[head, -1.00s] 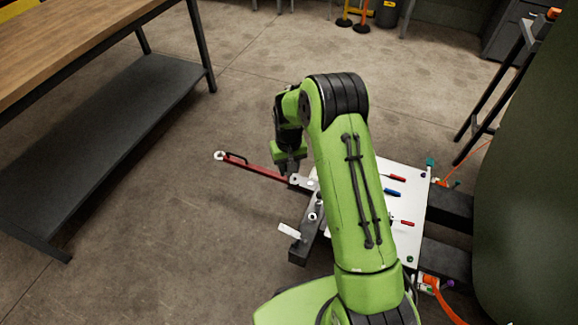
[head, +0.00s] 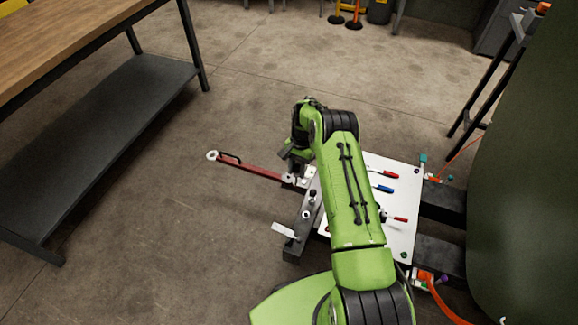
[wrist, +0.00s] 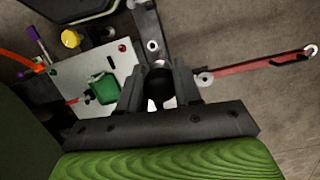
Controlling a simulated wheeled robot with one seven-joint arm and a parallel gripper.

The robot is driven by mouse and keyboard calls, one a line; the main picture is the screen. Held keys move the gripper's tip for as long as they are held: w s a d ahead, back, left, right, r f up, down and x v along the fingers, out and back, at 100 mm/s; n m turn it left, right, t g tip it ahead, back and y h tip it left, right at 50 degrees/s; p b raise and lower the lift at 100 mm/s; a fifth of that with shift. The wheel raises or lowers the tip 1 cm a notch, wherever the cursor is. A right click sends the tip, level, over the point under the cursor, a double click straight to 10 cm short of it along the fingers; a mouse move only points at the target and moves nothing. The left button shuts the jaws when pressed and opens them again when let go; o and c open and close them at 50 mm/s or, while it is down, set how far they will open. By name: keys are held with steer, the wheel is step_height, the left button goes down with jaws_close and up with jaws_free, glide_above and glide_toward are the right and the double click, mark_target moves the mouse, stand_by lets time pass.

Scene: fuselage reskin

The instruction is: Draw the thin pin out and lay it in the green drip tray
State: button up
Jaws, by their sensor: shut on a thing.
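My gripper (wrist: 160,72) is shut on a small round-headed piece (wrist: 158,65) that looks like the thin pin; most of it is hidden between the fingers. In the head view my gripper (head: 292,172) hangs over the left edge of the white board, close to the near end of the red bar. The green drip tray (wrist: 103,88) appears in the wrist view as a small green box on the white board, left of my fingers. In the head view my arm hides the tray.
The white board (head: 402,232) carries red and blue marker-like items. A red bar (head: 250,169) with a white ring end sticks out left over the floor. A yellow-topped item (wrist: 71,39) stands beside the board. A dark green curved body (head: 525,200) bounds the right.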

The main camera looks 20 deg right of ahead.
steer(key=s+d+f+m+t+y, duration=0.15)
steer(key=d+f+m+t, duration=0.25)
steer(key=d+f+m, duration=0.45)
steer(key=w+d+f+m+t+y, duration=0.1)
steer(key=d+f+m+t+y, duration=0.25)
steer(key=m, duration=0.85)
steer(key=s+d+f+m+t+h, duration=0.1)
steer(key=s+d+f+m+h, duration=0.1)
steer(key=s+d+m+h, duration=0.45)
steer(key=s+d+f+m+t+h, duration=0.2)
steer(key=s+d+f+m+h, duration=0.15)
steer(key=d+m+h, duration=0.45)
steer(key=shift+m+y, duration=0.45)
steer(key=shift+m, duration=0.05)
steer(key=f+b, duration=0.6)
steer(key=b, duration=0.1)
steer(key=shift+s+f, duration=0.3)
steer(key=shift+f, duration=0.1)
steer(key=shift+f+p, duration=0.35)
steer(key=shift+f, duration=0.75)
steer(key=o, duration=1.1)
steer(key=shift+o, duration=0.2)
